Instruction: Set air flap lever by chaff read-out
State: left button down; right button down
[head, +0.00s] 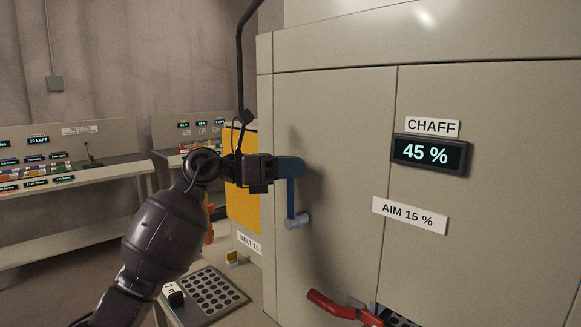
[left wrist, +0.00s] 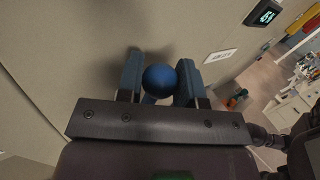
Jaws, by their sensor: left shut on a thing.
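The air flap lever is a blue rod (head: 291,200) on a grey hub (head: 297,221) on the cabinet front. It stands about upright, with its top end hidden by my gripper. My left gripper (head: 290,168) is at that top end. In the left wrist view, its two blue fingers (left wrist: 160,82) are on either side of the lever's round blue knob (left wrist: 160,78), shut on it. The chaff read-out (head: 429,153) shows 45 % under a CHAFF label (head: 432,127). A label below it (head: 409,215) says AIM 15 %. My right gripper is not in view.
A red handle (head: 331,305) sticks out low on the cabinet, below the lever. A yellow panel (head: 242,190) is behind my left arm. A perforated tray (head: 207,298) lies lower left. Consoles (head: 70,185) with small displays stand at the left.

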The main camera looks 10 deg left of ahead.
pick_arm(q)
jog(key=shift+d, duration=0.1)
jog(key=shift+s+d+m+y+p, duration=0.45)
jog(key=shift+s+d+m+y, duration=0.2)
jog(key=shift+d+m, duration=0.25)
jog(key=s+d+f+m+y, duration=0.1)
jog(key=s+d+f+m+y+p, duration=0.1)
jog(key=d, duration=0.1)
jog(key=s+d+f+m+y, duration=0.1)
jog(key=m, duration=0.1)
jog(key=shift+s+d+y+p, duration=0.1)
jog(key=shift+d+y+p, duration=0.15)
jog(key=shift+d+p, duration=0.1)
jog(key=shift+s+d+f+m+y, duration=0.35)
jog(key=shift+d+f+m+y, duration=0.25)
jog(key=shift+f, duration=0.2)
jog(key=shift+s+d+f+m+y, duration=0.2)
jog(key=shift+d+f+m+y, duration=0.1)
jog(key=shift+f+m, duration=0.15)
jog(key=shift+d+f+t, duration=0.1)
jog(key=shift+f+t, duration=0.15)
jog(key=shift+t, duration=0.05)
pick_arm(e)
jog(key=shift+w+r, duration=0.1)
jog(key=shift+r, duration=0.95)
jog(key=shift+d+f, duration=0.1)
